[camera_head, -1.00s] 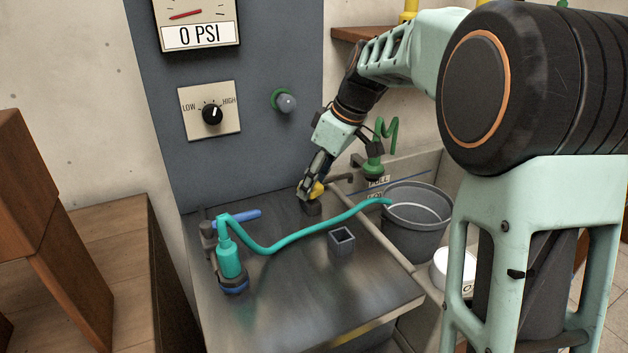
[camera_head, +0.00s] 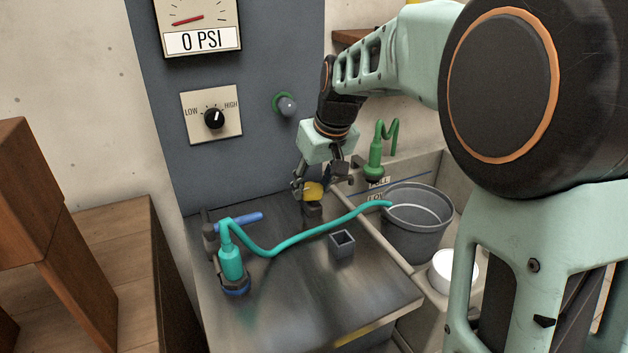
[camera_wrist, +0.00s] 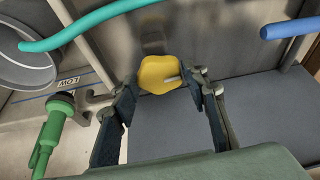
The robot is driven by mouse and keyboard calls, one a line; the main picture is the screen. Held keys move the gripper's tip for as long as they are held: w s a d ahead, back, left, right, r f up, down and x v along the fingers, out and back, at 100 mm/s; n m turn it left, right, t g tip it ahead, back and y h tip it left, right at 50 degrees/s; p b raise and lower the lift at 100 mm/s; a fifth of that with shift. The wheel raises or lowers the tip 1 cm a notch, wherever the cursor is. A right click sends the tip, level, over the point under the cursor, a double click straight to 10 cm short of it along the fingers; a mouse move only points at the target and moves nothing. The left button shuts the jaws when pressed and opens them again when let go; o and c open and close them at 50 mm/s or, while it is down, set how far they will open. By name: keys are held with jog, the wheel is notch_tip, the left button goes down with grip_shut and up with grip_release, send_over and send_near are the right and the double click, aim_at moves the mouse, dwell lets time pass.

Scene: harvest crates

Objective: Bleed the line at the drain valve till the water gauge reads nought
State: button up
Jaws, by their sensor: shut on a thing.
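The gauge (camera_head: 198,25) on the panel reads 0 PSI, its red needle at the left. My gripper (camera_head: 319,184) is shut on a yellow knob (camera_head: 313,191) atop a dark post at the back of the metal bench (camera_head: 290,295). In the wrist view the yellow knob (camera_wrist: 160,74) sits between my fingertips (camera_wrist: 165,82). A valve with a blue lever (camera_head: 240,219) stands at the bench's left, a teal fitting (camera_head: 231,262) beside it. A teal hose (camera_head: 300,238) runs from the fitting into a grey bucket (camera_head: 415,235).
A small square socket (camera_head: 342,243) stands on the bench. A LOW-HIGH dial (camera_head: 213,118) and a grey knob with a green ring (camera_head: 286,104) are on the panel. A green coiled fitting (camera_head: 376,160) and a white tub (camera_head: 452,270) are at the right.

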jog(key=m, duration=0.1)
jog(key=m+h+p, duration=0.1)
jog(key=m, duration=0.2)
jog(key=shift+a+r+m+h, duration=0.1)
jog(key=shift+a+m+h, duration=0.2)
jog(key=shift+h, duration=0.1)
jog(key=m+h, duration=0.1)
jog(key=m, duration=0.3)
jog(key=shift+a+m+h+p, duration=0.15)
jog(key=shift+m+h+p, duration=0.15)
jog(key=shift+h+p, duration=0.1)
jog(key=m, duration=0.2)
jog(key=m+h+p, duration=0.1)
jog(key=m, duration=0.1)
jog(key=shift+w+a+m+g+h, duration=0.15)
jog(key=shift+m+g+h, duration=0.15)
jog(key=shift+g, duration=0.1)
jog(key=m+p, duration=0.1)
jog(key=m, duration=0.1)
jog(key=m+g+h+p, duration=0.1)
jog(key=m, duration=0.1)
jog(key=shift+w+m+g, duration=0.1)
jog(key=shift+m+g, duration=0.2)
jog(key=o, duration=1.2)
jog(key=shift+c, duration=0.2)
jog(key=v, duration=1.2)
